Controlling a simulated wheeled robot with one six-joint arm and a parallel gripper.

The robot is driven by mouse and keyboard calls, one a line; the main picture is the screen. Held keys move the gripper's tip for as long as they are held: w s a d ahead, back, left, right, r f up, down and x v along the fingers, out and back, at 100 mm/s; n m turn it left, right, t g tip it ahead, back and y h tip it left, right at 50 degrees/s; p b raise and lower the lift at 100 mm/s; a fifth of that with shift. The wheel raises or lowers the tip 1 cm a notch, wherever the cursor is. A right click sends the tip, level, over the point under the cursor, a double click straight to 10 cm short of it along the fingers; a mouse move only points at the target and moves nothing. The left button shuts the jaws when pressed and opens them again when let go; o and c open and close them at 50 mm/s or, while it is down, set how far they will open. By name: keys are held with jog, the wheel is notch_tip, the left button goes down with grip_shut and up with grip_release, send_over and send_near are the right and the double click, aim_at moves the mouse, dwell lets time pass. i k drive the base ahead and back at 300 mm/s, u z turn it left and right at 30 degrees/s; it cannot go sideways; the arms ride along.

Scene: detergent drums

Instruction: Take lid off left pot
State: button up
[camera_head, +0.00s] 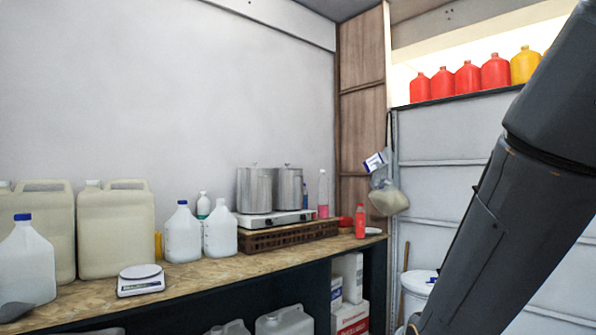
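Two tall metal pots stand side by side on a white hot plate (268,219) on the wooden bench. The left pot (254,192) has a lid (254,167) on top. The right pot (288,190) has a lid (288,167) on too. My dark arm crosses the right side of the view, well away from the pots. My gripper is not in view.
The hot plate rests on a brown crate (290,234). White jugs (220,232) stand just left of the pots. A pink bottle (323,196) and a red bottle (360,222) stand to the right. A white scale (141,280) sits near the bench's front edge.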

aim_at(255, 185)
jog(key=z, duration=0.6)
jog(key=i, duration=2.4)
jog(key=u, duration=1.15)
jog(key=i, duration=0.85)
jog(key=u, duration=0.75)
